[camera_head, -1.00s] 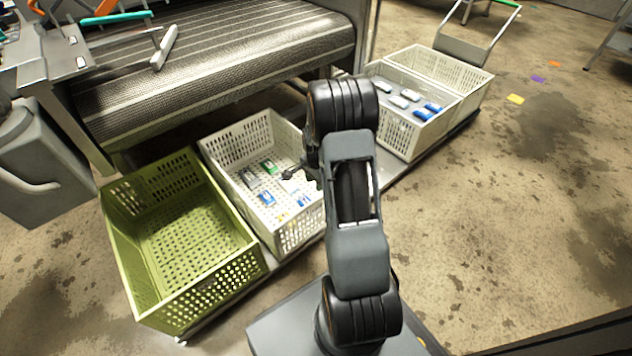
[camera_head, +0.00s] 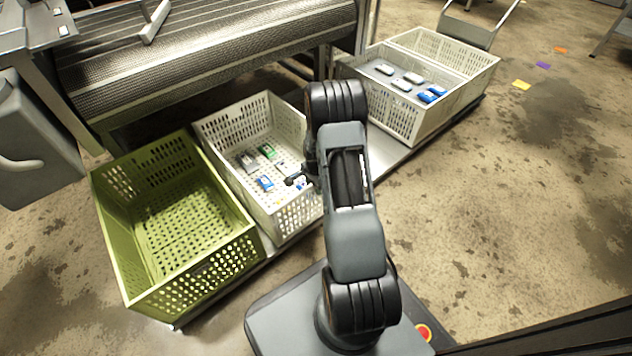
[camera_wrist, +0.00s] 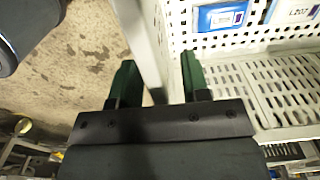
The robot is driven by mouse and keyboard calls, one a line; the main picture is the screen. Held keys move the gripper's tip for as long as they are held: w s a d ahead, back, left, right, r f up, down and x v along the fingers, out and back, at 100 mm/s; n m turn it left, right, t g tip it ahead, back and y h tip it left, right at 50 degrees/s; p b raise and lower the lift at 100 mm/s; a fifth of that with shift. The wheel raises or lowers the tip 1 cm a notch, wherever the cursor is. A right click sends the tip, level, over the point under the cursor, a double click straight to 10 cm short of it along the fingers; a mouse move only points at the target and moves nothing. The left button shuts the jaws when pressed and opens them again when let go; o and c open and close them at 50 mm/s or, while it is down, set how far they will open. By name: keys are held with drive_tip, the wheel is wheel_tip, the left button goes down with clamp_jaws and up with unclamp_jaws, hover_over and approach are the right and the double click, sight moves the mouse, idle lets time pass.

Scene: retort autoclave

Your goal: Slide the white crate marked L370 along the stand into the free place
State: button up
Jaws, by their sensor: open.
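A white crate (camera_head: 283,222) holding several small packs stands on the low stand (camera_head: 377,172), right beside a green crate. Two more white crates stand farther along: a nearer one (camera_head: 402,125) with several packs and a far one (camera_head: 482,77). An open stretch of stand, partly behind my arm, lies between them and the first white crate. No L370 mark is legible. My gripper (camera_wrist: 160,78) is open at the first white crate's right side. In the wrist view a pale crate rim (camera_wrist: 141,45) runs between its green fingers; contact cannot be told. My arm hides part of this crate.
The empty green crate (camera_head: 247,247) fills the stand's near left end. A conveyor (camera_head: 200,62) runs behind the crates, and a grey bin (camera_head: 35,145) stands at left.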

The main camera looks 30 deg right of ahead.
drive_tip(key=shift+f, duration=0.6)
clamp_jaws()
idle(1.2)
